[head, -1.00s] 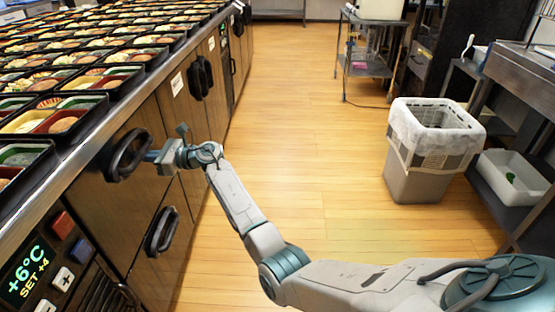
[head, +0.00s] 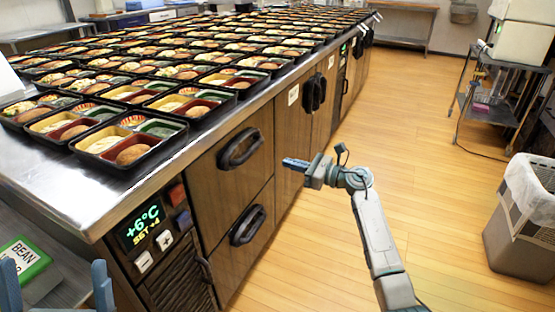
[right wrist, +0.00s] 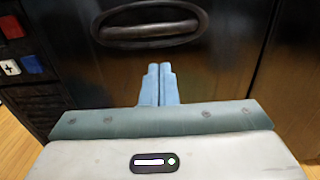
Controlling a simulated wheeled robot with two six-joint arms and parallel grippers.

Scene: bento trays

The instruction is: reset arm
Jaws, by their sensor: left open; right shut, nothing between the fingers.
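My right gripper (head: 290,163) is shut and empty in front of the dark cabinet fronts, to the right of the upper drawer handle (head: 240,149) and apart from it. In the right wrist view its two blue fingers (right wrist: 159,72) are together, with a black handle (right wrist: 150,28) beyond them. My left gripper (head: 57,285) is at the lower left corner of the head view, its two blue fingers spread wide with nothing between them. The upper drawer (head: 222,192) and the lower drawer handle (head: 248,225) are flush with the front, looking closed.
The steel counter (head: 60,195) carries many filled bento trays (head: 130,140). A display (head: 143,222) reads +6°C. A lined bin (head: 520,240) and a steel cart (head: 490,105) stand right. The wooden floor (head: 430,180) between is clear.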

